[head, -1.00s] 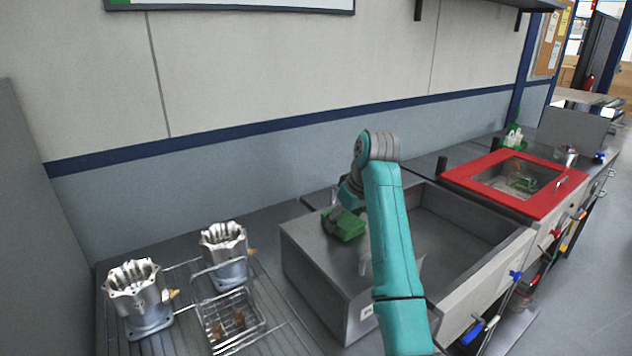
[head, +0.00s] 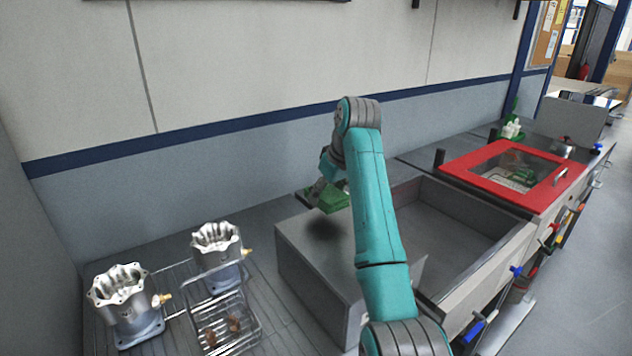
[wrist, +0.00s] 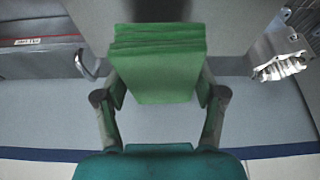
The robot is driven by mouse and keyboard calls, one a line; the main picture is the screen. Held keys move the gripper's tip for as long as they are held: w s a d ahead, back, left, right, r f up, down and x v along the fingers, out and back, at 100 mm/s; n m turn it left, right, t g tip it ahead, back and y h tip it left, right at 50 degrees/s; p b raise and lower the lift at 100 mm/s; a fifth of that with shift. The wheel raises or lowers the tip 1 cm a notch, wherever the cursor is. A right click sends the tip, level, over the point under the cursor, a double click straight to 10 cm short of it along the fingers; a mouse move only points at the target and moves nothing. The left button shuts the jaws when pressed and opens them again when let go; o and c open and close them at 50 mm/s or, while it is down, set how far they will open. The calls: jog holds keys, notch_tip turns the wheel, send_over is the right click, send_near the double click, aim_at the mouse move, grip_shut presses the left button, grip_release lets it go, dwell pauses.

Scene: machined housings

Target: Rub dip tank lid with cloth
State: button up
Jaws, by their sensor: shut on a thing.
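My gripper (head: 326,188) is shut on a folded green cloth (head: 333,199). In the wrist view the cloth (wrist: 157,62) is a layered stack between both fingers (wrist: 158,88). A flat grey metal cover (head: 297,237), which looks like the dip tank lid, lies left of an open grey basin (head: 450,215). The cloth hangs over the cover's back part, with a dark shadow on the metal below it. It looks raised clear of the surface. My arm hides part of the cover's right side.
Two silver machined housings (head: 122,292) (head: 218,242) and a wire basket (head: 228,325) stand on the ribbed bench at left. A red-framed window lid (head: 470,174) is at right. Valve handles stick out along the front. The wall runs behind the bench.

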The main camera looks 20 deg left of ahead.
jog(key=shift+r, duration=2.05)
